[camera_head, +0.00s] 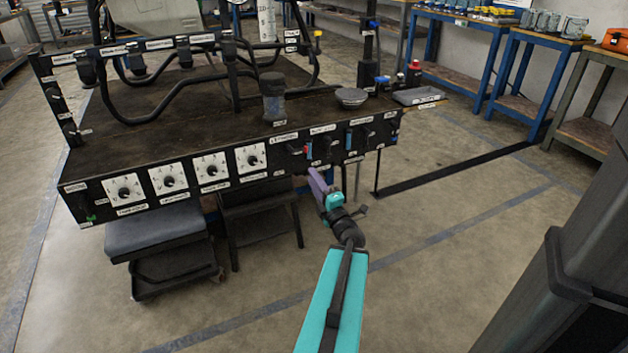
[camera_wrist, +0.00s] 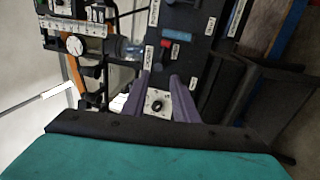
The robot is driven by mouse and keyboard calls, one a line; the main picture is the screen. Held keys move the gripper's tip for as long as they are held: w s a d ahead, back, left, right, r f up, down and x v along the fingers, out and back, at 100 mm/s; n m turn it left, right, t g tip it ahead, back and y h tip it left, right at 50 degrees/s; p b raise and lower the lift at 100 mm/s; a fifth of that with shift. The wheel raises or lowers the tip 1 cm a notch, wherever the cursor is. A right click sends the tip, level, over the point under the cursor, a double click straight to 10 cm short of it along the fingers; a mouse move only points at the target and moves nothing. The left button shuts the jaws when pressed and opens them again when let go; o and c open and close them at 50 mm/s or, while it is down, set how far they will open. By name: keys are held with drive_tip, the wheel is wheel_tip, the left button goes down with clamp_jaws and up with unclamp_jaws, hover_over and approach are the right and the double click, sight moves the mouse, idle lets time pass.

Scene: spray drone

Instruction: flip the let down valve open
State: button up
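A row of small valves with handles sits on the right half of the dark bench's front panel, one with a red handle (camera_head: 308,150) and one with a blue handle (camera_head: 348,138). Their labels are too small to read, so I cannot tell which is the let down valve. My gripper (camera_head: 314,178) has purple fingers and is in front of the panel, just below the red-handled valve. In the wrist view, my gripper (camera_wrist: 159,88) is open, with a gap between its fingers. A white dial plate with a black knob (camera_wrist: 157,105) shows in that gap. The red handle (camera_wrist: 176,36) lies beyond the fingertips.
Several white dial plates (camera_head: 168,180) line the panel's left half. Pipes and a dark cylinder (camera_head: 272,96) stand on the bench top (camera_head: 190,110). Step stools (camera_head: 160,240) stand below the left side.

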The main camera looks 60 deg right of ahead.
drive_tip(key=shift+o, duration=0.2)
